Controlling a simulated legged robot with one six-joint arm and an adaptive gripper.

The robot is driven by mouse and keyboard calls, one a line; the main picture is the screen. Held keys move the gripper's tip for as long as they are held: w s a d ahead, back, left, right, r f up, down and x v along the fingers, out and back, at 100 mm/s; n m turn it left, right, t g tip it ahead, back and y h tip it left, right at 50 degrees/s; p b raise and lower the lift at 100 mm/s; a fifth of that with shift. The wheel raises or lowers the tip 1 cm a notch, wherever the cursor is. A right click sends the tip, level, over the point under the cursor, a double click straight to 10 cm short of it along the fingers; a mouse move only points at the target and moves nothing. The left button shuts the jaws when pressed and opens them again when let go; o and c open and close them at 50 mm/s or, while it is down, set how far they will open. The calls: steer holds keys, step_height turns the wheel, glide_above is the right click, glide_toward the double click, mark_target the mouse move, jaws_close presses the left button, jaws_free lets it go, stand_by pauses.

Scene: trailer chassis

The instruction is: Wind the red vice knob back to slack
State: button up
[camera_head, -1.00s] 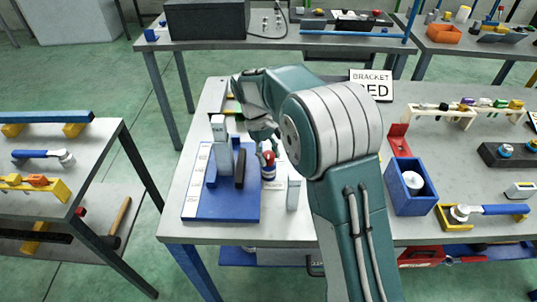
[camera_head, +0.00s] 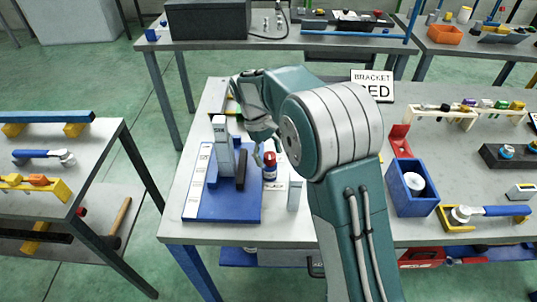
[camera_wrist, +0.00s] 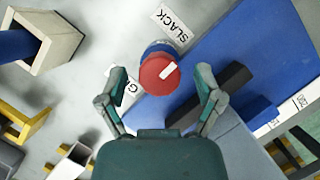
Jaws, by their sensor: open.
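The red vice knob (camera_head: 270,158) sits on a blue stem at the right side of the blue vice base (camera_head: 232,212). In the wrist view, the knob (camera_wrist: 153,84) is seen from above, with a white pointer line running toward the upper right of its rim. A white SLACK label (camera_wrist: 172,22) lies above it; a second label (camera_wrist: 128,90) at left is partly hidden by a finger. My gripper (camera_wrist: 161,82) is open, one finger on each side of the knob, with gaps visible. In the head view, my gripper (camera_head: 260,147) is just left of the knob.
A blue bin (camera_head: 412,188) is further right.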

steer(key=v, duration=1.2)
steer(key=shift+a+f, duration=0.1)
steer(key=s+d+r+m+t+y, duration=0.1)
steer(key=s+d+r+m+t, duration=0.1)
steer(key=s+d+r, duration=0.35)
steer(key=s+d+r+m+t+y, duration=0.1)
steer(key=s+d+r+m+t, duration=0.15)
steer(key=s+d, duration=0.45)
steer(key=s+d+f+m+t, duration=0.2)
steer(key=s, duration=0.6)
steer(key=s+d+f+m+t+y, duration=0.1)
steer(key=s+d+f+m+t, duration=0.1)
steer(key=s, duration=0.6)
steer(key=shift+s+d+f, duration=0.2)
steer(key=shift+d+f, duration=0.4)
steer(key=shift+d, duration=0.1)
